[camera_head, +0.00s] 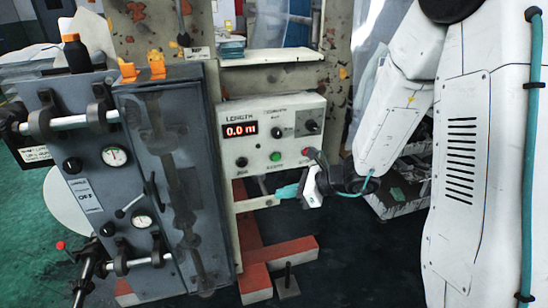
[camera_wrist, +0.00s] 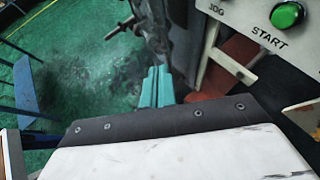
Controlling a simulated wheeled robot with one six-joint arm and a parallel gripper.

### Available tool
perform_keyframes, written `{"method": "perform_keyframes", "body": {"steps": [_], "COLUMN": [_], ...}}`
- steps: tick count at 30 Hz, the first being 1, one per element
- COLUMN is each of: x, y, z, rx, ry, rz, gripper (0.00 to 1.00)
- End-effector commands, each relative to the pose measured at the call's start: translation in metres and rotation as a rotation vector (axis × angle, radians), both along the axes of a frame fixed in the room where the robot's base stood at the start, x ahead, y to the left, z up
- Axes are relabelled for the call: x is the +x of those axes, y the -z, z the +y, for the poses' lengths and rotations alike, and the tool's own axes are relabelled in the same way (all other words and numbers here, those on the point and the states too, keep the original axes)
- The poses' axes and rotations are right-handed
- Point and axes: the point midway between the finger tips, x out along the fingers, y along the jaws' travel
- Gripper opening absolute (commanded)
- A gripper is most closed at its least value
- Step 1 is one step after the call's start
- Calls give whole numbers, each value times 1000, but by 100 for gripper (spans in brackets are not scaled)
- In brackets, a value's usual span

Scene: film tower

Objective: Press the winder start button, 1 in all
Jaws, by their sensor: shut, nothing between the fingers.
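The green start button (camera_head: 275,156) is on the lower part of the white control box (camera_head: 233,149), between a dark button (camera_head: 241,162) and a red button (camera_head: 309,153). In the wrist view the green button (camera_wrist: 288,15) is at the top right, above the word START. My gripper (camera_head: 277,194) has teal fingers, which are shut and empty, below the box and lower than the green button. In the wrist view the fingertips (camera_wrist: 156,70) are left of and below the button, apart from it.
The box's red display (camera_head: 240,130) reads 0.0 m, with a knob (camera_head: 313,127) to its right. A grey cabinet (camera_head: 165,185) with gauges and rollers stands close on the left. A red-orange base (camera_head: 275,255) is on the dark floor below.

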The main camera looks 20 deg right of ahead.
Motion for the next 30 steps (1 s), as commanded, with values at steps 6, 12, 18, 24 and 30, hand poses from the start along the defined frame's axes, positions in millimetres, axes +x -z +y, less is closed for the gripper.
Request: {"method": "perform_keyframes", "body": {"steps": [6, 12, 18, 24, 30], "x": [40, 52, 51, 53, 69], "y": [11, 10, 10, 10, 10], "z": [-28, -37, -35, -36, -37], "rx": [106, 155, 160, 159, 159], "ry": [333, 455, 454, 453, 453], "rz": [99, 143, 149, 148, 147], "gripper": [0, 0, 0, 0, 0]}}
